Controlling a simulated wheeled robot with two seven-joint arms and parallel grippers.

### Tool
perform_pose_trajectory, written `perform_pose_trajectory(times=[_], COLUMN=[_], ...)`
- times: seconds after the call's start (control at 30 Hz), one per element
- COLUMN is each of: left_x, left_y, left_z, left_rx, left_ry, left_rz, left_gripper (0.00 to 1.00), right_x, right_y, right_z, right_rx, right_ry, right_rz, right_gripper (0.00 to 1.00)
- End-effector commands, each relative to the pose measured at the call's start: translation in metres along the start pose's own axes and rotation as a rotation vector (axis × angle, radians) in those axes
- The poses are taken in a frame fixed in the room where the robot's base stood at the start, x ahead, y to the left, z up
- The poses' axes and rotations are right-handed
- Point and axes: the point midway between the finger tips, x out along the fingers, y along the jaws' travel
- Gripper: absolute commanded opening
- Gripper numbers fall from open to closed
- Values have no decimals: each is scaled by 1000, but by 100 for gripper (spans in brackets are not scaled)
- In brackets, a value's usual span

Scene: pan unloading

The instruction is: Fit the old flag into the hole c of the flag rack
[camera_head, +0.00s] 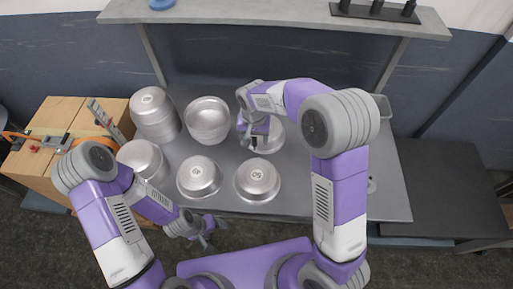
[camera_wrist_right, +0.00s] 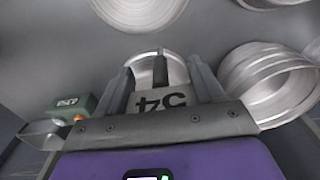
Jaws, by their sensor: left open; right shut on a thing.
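No flag and no rack with a hole marked c can be made out. My right gripper (camera_head: 250,143) is at a metal pan (camera_head: 270,138) at the right of the back row and hides part of it. In the right wrist view, the fingers of this gripper (camera_wrist_right: 163,80) are shut at the pan's shiny metal (camera_wrist_right: 146,68); the exact grip is partly hidden. My left gripper (camera_head: 206,240) is open and empty, low in front of the table's front edge.
Stacked pans (camera_head: 153,108) and a pan stack (camera_head: 208,117) stand on the grey table (camera_head: 385,190). Pans numbered on top (camera_head: 199,177) (camera_head: 257,179) sit in front. Cardboard boxes (camera_head: 58,113) stand left. A shelf (camera_head: 270,12) crosses above the back. The table's right side is mostly clear.

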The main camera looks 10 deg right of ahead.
Motion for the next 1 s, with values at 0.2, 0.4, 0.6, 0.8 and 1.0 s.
perform_pose_trajectory(times=[0.2,0.4,0.6,0.8,1.0], left_x=[6,8,11,11,13], left_y=[-2,-3,-4,-4,-5], left_z=[0,0,-1,-1,-1], left_rx=[0,0,0,0,0], left_ry=[0,0,1,1,1], left_rz=[0,0,0,0,0], left_gripper=[73,73,73,73,73], right_x=[33,52,72,71,75], right_y=[1,1,0,0,0], right_z=[1,2,3,3,3], right_rx=[0,-1,0,0,0], right_ry=[-1,-1,0,1,1], right_rz=[1,2,1,0,0], right_gripper=[33,33,33,33,76])
